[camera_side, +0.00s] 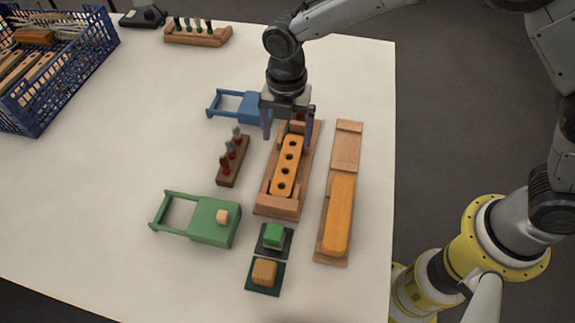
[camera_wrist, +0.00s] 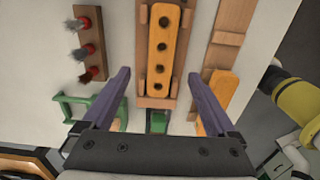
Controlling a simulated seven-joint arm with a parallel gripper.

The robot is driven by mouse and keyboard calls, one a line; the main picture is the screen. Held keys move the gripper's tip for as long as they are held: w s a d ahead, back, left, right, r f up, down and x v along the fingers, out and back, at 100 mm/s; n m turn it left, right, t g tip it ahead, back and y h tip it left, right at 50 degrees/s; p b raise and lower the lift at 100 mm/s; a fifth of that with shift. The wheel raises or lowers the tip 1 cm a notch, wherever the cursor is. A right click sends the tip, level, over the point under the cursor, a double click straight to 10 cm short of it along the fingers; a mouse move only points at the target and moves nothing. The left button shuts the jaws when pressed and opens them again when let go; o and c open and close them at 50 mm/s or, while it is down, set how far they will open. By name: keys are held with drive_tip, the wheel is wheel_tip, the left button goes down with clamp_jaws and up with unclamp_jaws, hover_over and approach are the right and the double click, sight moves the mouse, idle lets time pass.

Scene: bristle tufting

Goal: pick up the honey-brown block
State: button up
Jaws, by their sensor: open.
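The honey-brown block (camera_side: 264,272) is a small cube-like piece on a dark green square pad (camera_side: 277,288) near the table's front. It does not show in the wrist view, where my gripper body covers that part. My gripper (camera_side: 288,132) is open and empty, pointing down above the far end of the wooden fixture, well beyond the block. In the wrist view my gripper's two purple fingers (camera_wrist: 168,75) are spread wide, with the orange holed bar between and beyond them.
A green block (camera_side: 274,234) on a black pad sits just behind the honey-brown block. The wooden fixture (camera_side: 276,208) holds an orange bar with several holes (camera_side: 287,166). A long orange piece (camera_side: 339,215) lies right; a green paddle-shaped piece (camera_side: 213,232) bearing a small pale cube lies left.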

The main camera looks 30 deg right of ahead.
hover_over(287, 164)
drive_tip(key=f, duration=0.4)
drive_tip(key=shift+w+d, duration=0.15)
drive_tip(key=shift+w, duration=0.1)
drive_tip(key=shift+s+f, duration=0.15)
drive_tip(key=shift+f, duration=1.2)
drive_tip(key=shift+s+f, duration=0.1)
drive_tip(key=shift+f, duration=1.2)
clamp_jaws()
